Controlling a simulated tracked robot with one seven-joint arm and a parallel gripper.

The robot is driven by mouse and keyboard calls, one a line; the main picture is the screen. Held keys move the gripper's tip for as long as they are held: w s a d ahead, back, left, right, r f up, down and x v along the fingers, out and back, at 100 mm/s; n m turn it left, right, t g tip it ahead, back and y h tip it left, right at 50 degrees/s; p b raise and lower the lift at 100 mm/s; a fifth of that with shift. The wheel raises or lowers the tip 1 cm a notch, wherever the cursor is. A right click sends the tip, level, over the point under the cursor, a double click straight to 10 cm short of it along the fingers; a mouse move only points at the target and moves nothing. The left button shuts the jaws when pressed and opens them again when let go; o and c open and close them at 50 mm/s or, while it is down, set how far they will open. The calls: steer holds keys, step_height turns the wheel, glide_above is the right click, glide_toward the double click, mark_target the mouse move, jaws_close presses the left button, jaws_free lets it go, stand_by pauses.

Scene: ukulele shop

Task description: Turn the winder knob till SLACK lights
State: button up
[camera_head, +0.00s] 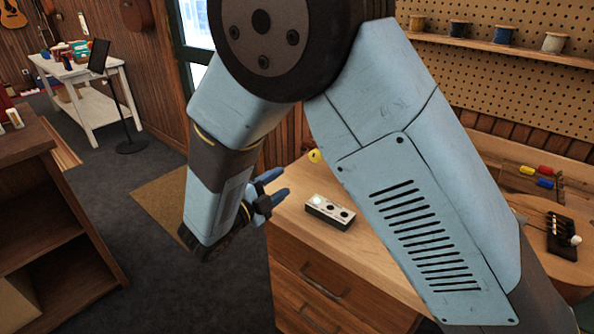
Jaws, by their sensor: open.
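A small pale box (330,212) with a row of three round lamps sits on the wooden workbench (290,215). At the far right, a black piece with several pegs and a pale round knob (575,240) sits on a rounded wooden body; I cannot tell surely that this is the winder knob. My gripper (284,181), with blue fingers, is open and empty near the bench's left edge, left of the box and far from the knob.
My arm hides much of the bench's middle. A yellow round thing (314,156) is at the bench's back left. Red, yellow and blue-handled tools (544,170) lie behind the knob. Spools (504,32) line a shelf. A dark wooden shelf unit (50,220) stands left, across open floor.

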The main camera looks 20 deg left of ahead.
mark_target(313, 159)
steer(key=m, duration=0.5)
steer(key=shift+m, duration=0.3)
steer(key=m, duration=0.5)
steer(key=shift+s+a, duration=0.1)
steer(key=m, duration=0.5)
steer(key=shift+m, duration=0.3)
steer(key=m, duration=0.5)
steer(key=shift+s, duration=0.1)
steer(key=x, duration=1.3)
steer(key=shift+w, duration=0.4)
steer(key=c, duration=0.8)
steer(key=shift+m, duration=0.4)
